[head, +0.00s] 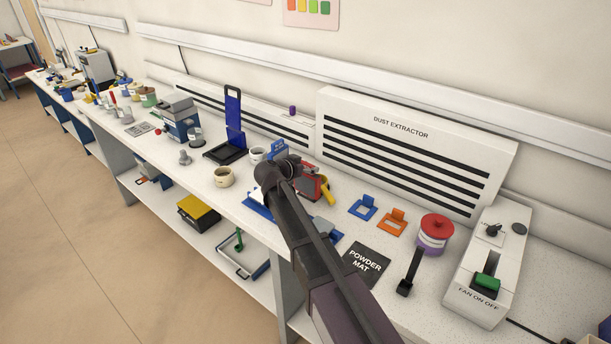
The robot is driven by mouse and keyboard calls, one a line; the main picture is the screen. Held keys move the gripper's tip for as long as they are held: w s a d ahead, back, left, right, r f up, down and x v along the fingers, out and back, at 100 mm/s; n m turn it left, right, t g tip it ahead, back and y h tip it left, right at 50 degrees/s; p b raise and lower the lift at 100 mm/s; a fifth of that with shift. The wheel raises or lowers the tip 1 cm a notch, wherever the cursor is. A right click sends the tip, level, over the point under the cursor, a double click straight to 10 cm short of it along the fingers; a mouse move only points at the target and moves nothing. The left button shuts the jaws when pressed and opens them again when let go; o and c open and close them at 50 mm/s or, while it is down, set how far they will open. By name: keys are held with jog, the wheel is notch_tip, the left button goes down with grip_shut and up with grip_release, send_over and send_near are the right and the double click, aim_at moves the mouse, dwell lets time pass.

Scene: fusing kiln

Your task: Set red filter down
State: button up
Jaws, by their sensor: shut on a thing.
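My gripper (296,166) is over the middle of the bench, mostly hidden by my own dark wrist. It is shut on the red filter (310,184), whose red part shows just right of the wrist. The fingertips and most of the filter are hidden, so I cannot tell whether it touches the bench. A blue filter-like frame (362,207) and an orange one (391,223) lie flat on the bench to the right, each with a raised tab.
A yellow-handled item (327,190) is close right of the gripper. The black powder mat (365,263), a red-topped spool-like jar (434,233) and the fan switch box (488,265) lie farther right. The dust extractor (410,150) stands behind.

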aim_at(305, 174)
jog(key=shift+f+b, duration=1.2)
jog(key=shift+f, duration=0.3)
jog(key=shift+f, duration=0.2)
jog(key=o, duration=1.1)
jog(key=shift+r, duration=0.25)
jog(key=shift+s+a+r, duration=0.1)
jog(key=shift+s, duration=0.05)
jog(key=shift+p+v, duration=2.3)
jog(key=shift+v, duration=3.5)
